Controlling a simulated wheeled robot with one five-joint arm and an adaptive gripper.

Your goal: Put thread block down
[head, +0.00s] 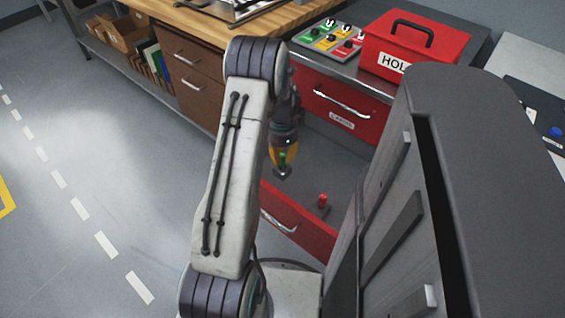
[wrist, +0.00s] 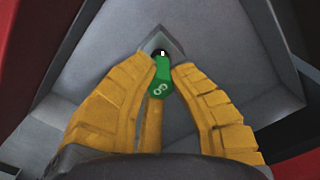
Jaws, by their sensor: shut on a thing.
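My gripper (head: 283,163) hangs over the open red drawer (head: 300,222), its fingers pointing down. In the wrist view its yellow fingers (wrist: 163,78) are closed around a green piece with a pale letter-like mark, which I take to be the thread block (wrist: 161,83). A dark round end with a white spot shows at the piece's far tip. In the head view the thread block (head: 282,160) shows green between the fingers, with a dark part below. I cannot tell whether it touches the drawer floor. Its lower part is hidden in the wrist view.
A red-topped piece (head: 323,201) on a dark base stands in the drawer to the right of my gripper. Above are a closed red drawer (head: 340,100), a tray of coloured pieces (head: 328,40) and a red box (head: 413,42). A grey cabinet (head: 470,180) stands close right.

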